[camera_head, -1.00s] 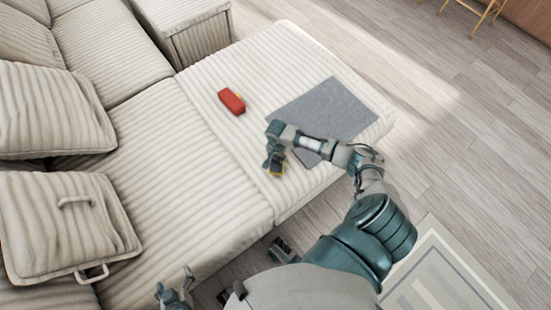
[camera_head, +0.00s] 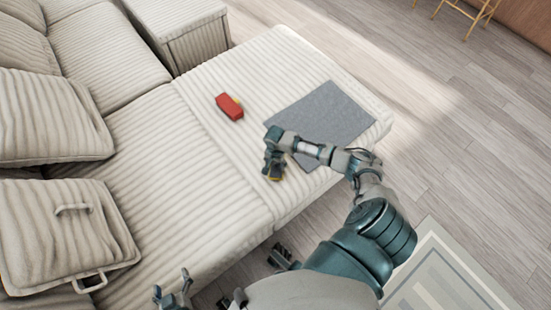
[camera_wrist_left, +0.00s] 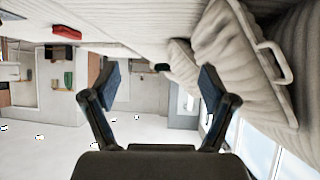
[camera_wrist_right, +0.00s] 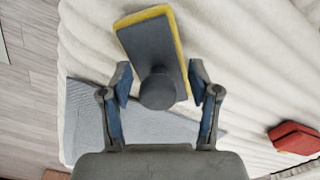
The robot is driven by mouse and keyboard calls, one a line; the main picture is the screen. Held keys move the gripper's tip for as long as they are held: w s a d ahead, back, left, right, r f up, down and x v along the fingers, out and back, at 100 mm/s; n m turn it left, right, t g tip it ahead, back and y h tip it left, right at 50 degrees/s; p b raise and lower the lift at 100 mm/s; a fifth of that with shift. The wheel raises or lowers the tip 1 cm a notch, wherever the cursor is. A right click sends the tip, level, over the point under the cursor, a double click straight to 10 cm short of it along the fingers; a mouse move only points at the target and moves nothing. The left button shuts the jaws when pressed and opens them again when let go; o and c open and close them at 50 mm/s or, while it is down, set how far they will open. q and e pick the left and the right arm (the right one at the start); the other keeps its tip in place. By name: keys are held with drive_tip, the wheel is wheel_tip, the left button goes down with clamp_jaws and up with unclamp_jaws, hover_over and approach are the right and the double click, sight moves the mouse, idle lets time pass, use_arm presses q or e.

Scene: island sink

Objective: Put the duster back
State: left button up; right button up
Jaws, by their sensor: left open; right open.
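The duster (camera_wrist_right: 150,40) is a dark grey block with a yellow edge and a round dark knob. It lies on the striped sofa seat (camera_head: 190,170). In the right wrist view the knob is between the spread fingers of my right gripper (camera_wrist_right: 160,82), with gaps showing at the sides. In the head view my right gripper (camera_head: 272,168) hides most of the duster, and only a bit of yellow shows below it. My left gripper (camera_head: 173,291) is open and empty near the front edge of the sofa; its spread fingers show in the left wrist view (camera_wrist_left: 160,85).
A red box-shaped object (camera_head: 229,106) lies on the seat left of a flat grey mat (camera_head: 330,112). Cushions (camera_head: 55,235) with handles lie at the left. Wood floor (camera_head: 430,110) and a patterned rug (camera_head: 440,280) are on the right. The seat around the red object is clear.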

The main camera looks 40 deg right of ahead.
drive_tip(key=r+p, duration=0.2)
drive_tip(key=r, duration=0.2)
drive_tip(key=r+p, duration=0.1)
drive_tip(key=r, duration=0.4)
drive_tip(key=shift+w+d+r+p, duration=0.1)
drive_tip(key=shift+d+r+p, duration=0.1)
drive_tip(key=shift+p, duration=0.2)
drive_tip(key=s+a+f+n+t+y, duration=0.1)
drive_tip(key=s+a+f+n, duration=0.2)
drive_tip(key=s+a+n, duration=0.95)
use_arm(q)
drive_tip(key=s+a+f+g+y, duration=0.1)
drive_tip(key=s+a+f+g, duration=0.1)
drive_tip(key=s+g, duration=0.2)
drive_tip(key=s+a+f+g+y, duration=0.1)
drive_tip(key=s+a+f+g, duration=0.1)
drive_tip(key=s, duration=0.7)
drive_tip(key=shift+a+f+g+p, duration=0.3)
drive_tip(key=shift+f+g, duration=0.35)
drive_tip(key=shift+g, duration=0.55)
use_arm(e)
drive_tip(key=s+a+r+n, duration=0.1)
drive_tip(key=s+a+r, duration=0.1)
drive_tip(key=s, duration=0.4)
drive_tip(key=s+a+r+n+t, duration=0.1)
drive_tip(key=s+a+r, duration=0.1)
drive_tip(key=s, duration=0.4)
drive_tip(key=shift+s+a+r+n+h, duration=0.2)
drive_tip(key=shift+a+r+n+h, duration=0.1)
drive_tip(key=shift+a+n+h, duration=0.1)
